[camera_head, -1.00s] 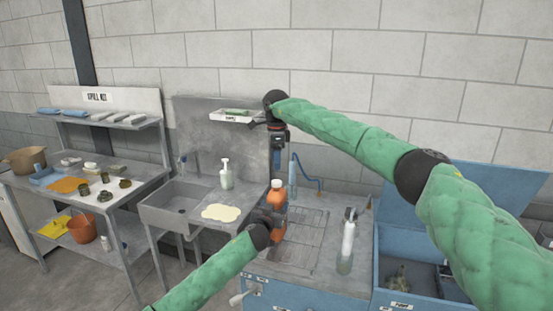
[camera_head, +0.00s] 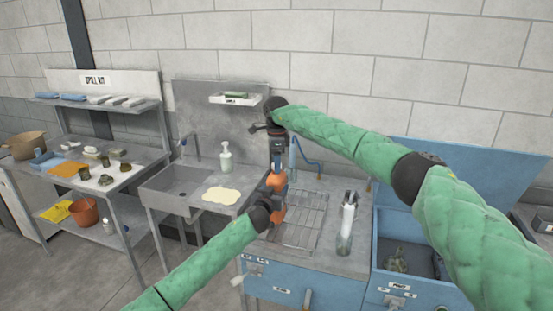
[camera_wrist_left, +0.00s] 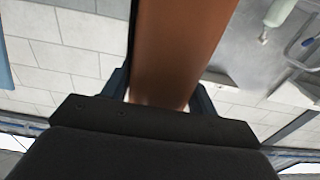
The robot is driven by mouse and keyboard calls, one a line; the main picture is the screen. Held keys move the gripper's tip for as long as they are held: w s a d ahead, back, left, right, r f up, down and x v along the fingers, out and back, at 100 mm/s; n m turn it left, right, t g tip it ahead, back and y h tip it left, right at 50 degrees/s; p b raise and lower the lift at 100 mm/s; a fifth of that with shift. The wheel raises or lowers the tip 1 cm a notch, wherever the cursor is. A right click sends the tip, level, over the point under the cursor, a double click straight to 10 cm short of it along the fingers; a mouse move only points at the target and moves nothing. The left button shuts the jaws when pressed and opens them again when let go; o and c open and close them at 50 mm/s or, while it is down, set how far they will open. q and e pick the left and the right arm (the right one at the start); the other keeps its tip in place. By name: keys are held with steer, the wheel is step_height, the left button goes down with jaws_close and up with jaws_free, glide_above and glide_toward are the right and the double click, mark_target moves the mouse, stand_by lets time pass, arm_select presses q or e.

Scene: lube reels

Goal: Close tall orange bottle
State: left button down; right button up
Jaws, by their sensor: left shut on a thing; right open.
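The tall orange bottle (camera_head: 279,184) stands upright at the left side of the blue cabinet's top. My left gripper (camera_head: 273,197) is shut on its body from the left. In the left wrist view, the orange-brown bottle wall (camera_wrist_left: 182,50) fills the space between the two fingers (camera_wrist_left: 160,98). My right gripper (camera_head: 277,162) points straight down at the bottle's top and is open. The bottle's mouth is hidden behind the right gripper, so I cannot tell whether a cap is on it or between those fingers.
A wire grate (camera_head: 300,222) lies right of the bottle. A clear bottle with a white top (camera_head: 347,222) stands farther right, and a blue tube (camera_head: 293,157) rises behind. A sink (camera_head: 180,190) and soap pump (camera_head: 226,165) are at left. An open blue bin (camera_head: 405,262) is at right.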

steer(key=c, duration=1)
steer(key=m, duration=1.2)
steer(key=o, duration=1.1)
steer(key=shift+o, duration=0.2)
step_height(320, 180, up, 12)
